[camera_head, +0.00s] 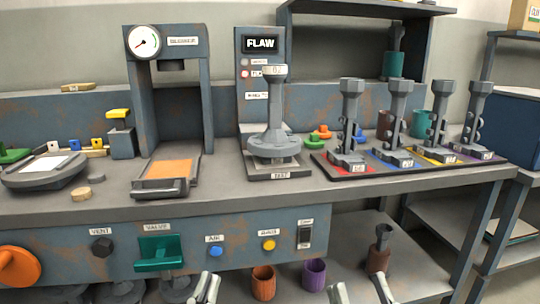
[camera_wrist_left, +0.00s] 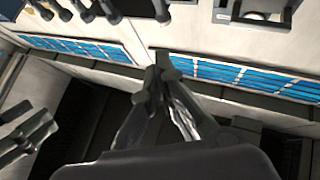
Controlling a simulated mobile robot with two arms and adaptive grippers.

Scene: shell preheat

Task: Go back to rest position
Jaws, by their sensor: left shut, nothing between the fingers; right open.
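My left gripper (camera_head: 206,287) shows at the bottom edge of the head view, in front of the bench's control panel. Its fingers are together with nothing between them. In the left wrist view the left gripper (camera_wrist_left: 161,72) also shows with its tips meeting, over no object. My right gripper (camera_head: 361,290) is at the bottom edge of the head view, further right, with its two fingers spread apart and empty. Both grippers are below the bench top and appear apart from the things on it. Most of both arms is out of view.
The bench (camera_head: 225,197) carries a gauge press (camera_head: 170,90), a FLAW stand (camera_head: 262,90) with a grey shell part (camera_head: 274,145), and several grey tools on coloured pads. The panel has an orange knob (camera_head: 18,266) and green valve handle (camera_head: 160,252). Orange (camera_head: 264,284) and purple (camera_head: 314,274) cups stand below.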

